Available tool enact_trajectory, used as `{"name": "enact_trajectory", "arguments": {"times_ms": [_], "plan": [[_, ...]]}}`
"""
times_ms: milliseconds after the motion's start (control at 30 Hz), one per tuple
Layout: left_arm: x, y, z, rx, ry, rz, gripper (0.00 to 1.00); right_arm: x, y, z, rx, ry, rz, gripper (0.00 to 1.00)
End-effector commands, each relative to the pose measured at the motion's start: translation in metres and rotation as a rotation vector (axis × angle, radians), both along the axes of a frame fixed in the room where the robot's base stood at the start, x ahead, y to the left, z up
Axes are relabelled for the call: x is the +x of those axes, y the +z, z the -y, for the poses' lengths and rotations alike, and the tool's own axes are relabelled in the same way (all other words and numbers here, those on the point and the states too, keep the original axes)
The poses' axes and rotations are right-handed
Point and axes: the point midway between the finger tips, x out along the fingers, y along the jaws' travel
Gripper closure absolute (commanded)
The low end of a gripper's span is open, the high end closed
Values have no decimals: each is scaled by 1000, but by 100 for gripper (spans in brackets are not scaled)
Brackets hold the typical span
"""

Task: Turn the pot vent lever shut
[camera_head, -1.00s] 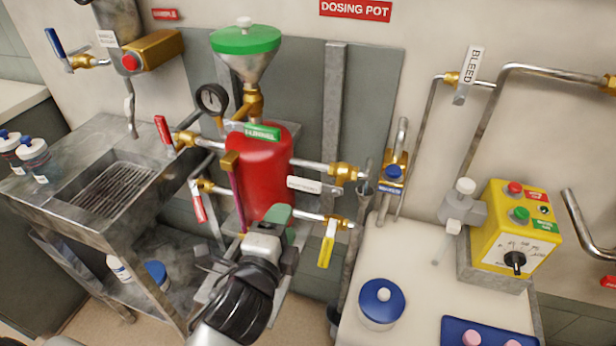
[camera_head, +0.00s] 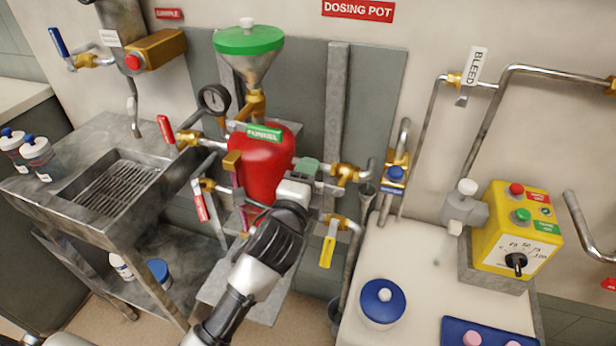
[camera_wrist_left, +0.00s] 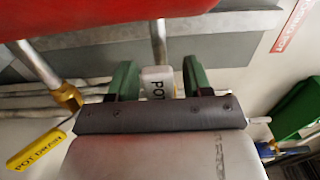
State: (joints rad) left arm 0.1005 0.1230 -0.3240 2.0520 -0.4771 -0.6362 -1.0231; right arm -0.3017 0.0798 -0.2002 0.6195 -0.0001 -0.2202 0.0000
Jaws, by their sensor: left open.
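The red dosing pot (camera_head: 262,160) stands under a green-lidded funnel (camera_head: 248,42). On its right, a brass valve (camera_head: 345,173) sits on the upper pipe. My left gripper (camera_head: 309,176) is in front of this pipe, just left of the valve. In the left wrist view, the white lever end (camera_wrist_left: 157,82), marked "POT" with the rest hidden, lies between the green fingers of my open left gripper (camera_wrist_left: 160,80). Gaps show beside it, so it is not clasped. In the head view my gripper hides this lever. My right gripper is not in view.
A yellow lever (camera_head: 327,250) hangs just below my gripper; the left wrist view shows its "POT DRAIN" label (camera_wrist_left: 38,150). Red levers (camera_head: 199,200) are left of the pot. A bench with a blue-lidded jar (camera_head: 382,303) and a yellow control box (camera_head: 516,230) stands right.

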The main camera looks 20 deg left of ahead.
Motion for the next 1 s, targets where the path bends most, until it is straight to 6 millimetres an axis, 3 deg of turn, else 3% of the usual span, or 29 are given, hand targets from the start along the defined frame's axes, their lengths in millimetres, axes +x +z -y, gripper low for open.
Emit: {"name": "enact_trajectory", "arguments": {"times_ms": [167, 500, 767, 1000], "plan": [[0, 0, 0, 0, 0, 0, 50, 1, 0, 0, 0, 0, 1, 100], [-1, 0, 0, 0, 0, -1, 100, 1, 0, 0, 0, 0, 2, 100], [-1, 1, 0, 6, 0, -2, 100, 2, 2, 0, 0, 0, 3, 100], [-1, 9, 0, 81, -1, 0, 100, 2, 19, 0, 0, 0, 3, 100]]}}
